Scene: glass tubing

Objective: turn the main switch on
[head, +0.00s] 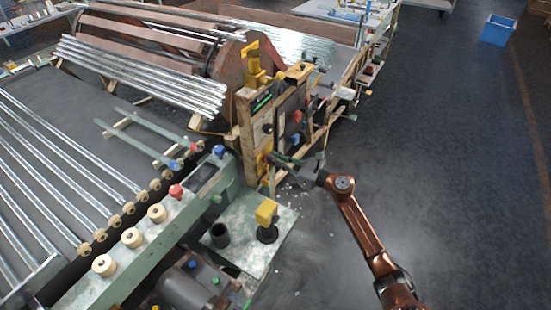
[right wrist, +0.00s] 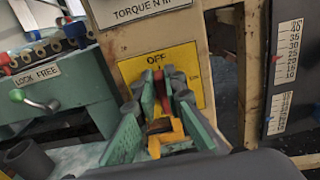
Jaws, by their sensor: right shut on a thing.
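The main switch has a yellow plate (right wrist: 190,58) marked OFF, fixed to the wooden panel; the plate also shows in the head view (head: 263,161). A red handle (right wrist: 160,84) stands out from the plate just below the word OFF and looks about upright. My right gripper (right wrist: 158,100) has its teal fingers on both sides of the handle and is shut on it. In the head view the right gripper (head: 276,159) reaches the panel from the right. The fingers hide much of the handle and the plate's lower part. My left gripper is not in view.
A yellow-capped post (head: 267,213) stands on the green machine base in front of the panel. A LOCK FREE lever (right wrist: 38,102) is left of the switch, and a scale strip (right wrist: 287,50) is to its right.

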